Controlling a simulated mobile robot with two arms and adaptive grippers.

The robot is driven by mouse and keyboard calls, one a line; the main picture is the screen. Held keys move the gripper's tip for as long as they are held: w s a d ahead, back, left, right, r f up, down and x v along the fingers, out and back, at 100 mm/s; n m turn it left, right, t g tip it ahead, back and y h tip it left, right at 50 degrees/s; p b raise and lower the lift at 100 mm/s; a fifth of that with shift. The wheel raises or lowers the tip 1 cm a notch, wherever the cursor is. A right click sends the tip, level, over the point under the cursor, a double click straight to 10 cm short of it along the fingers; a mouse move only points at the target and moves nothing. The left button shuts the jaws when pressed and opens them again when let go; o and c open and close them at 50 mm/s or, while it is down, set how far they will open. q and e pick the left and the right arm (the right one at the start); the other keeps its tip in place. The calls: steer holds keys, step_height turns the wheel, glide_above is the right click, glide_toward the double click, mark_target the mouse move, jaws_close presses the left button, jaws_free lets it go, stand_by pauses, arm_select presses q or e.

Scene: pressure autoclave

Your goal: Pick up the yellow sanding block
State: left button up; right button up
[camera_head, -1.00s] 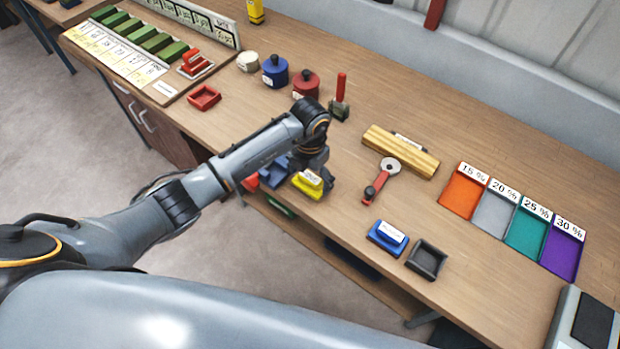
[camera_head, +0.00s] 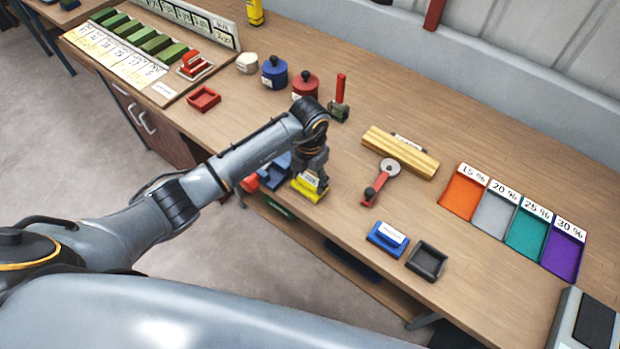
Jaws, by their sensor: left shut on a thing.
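The yellow sanding block (camera_head: 309,188) is near the front edge of the wooden bench, with a white label on its top. My left gripper (camera_head: 312,176) is directly over it, pointing down, and is shut on the block. The fingers partly hide the block's top and far side. I cannot tell whether the block is clear of the surface under it. My right gripper does not show.
A blue tray (camera_head: 273,172) lies just left of the yellow block, partly behind my arm. A blue labelled block (camera_head: 388,238) and a dark tray (camera_head: 427,261) lie to the right. A red-handled tool (camera_head: 374,190) and a wooden piece (camera_head: 400,152) lie beyond. Bench between them is clear.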

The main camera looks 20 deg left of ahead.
arm_select(q)
steer(key=shift+r+b, duration=0.3)
steer(key=shift+b, duration=0.05)
steer(key=shift+w+r+b, duration=0.2)
steer(key=shift+r+b, duration=0.4)
steer(key=shift+r, duration=0.1)
steer(key=s+d+r+b, duration=0.2)
steer(key=s+d+r, duration=0.5)
steer(key=s+r, duration=0.3)
steer(key=shift+s+d+r, duration=0.3)
steer(key=shift+s, duration=0.7)
